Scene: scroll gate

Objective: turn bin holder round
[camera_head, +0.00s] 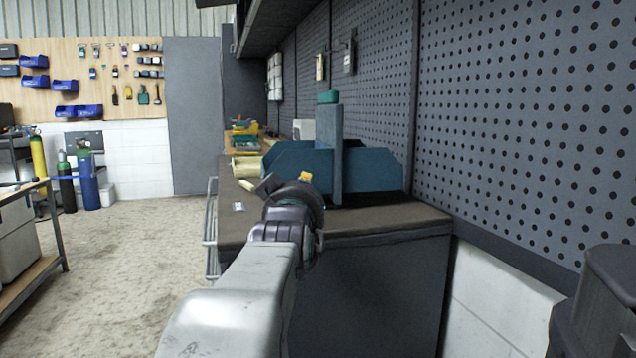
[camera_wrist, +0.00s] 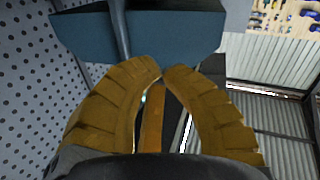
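The bin holder appears to be the dark teal piece on the workbench (camera_head: 275,157), with angled ends and an upright grey-blue post (camera_head: 336,150) topped by a green cap (camera_head: 328,97). In the wrist view the teal piece (camera_wrist: 175,32) spans the top, beyond my fingertips. My gripper (camera_wrist: 163,72) has thick yellow fingers curved inward, tips together or nearly so. An orange strip shows between the fingers; I cannot tell what it is. In the head view my gripper (camera_head: 305,177) is in front of the teal piece, mostly hidden by my wrist. Contact is unclear.
The dark workbench top (camera_head: 390,217) stands against a perforated wall panel (camera_head: 530,110). A small light object (camera_head: 239,206) lies near its left edge. A pale roll (camera_head: 246,166) and other items lie farther back. Open floor (camera_head: 130,265) is left of the bench.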

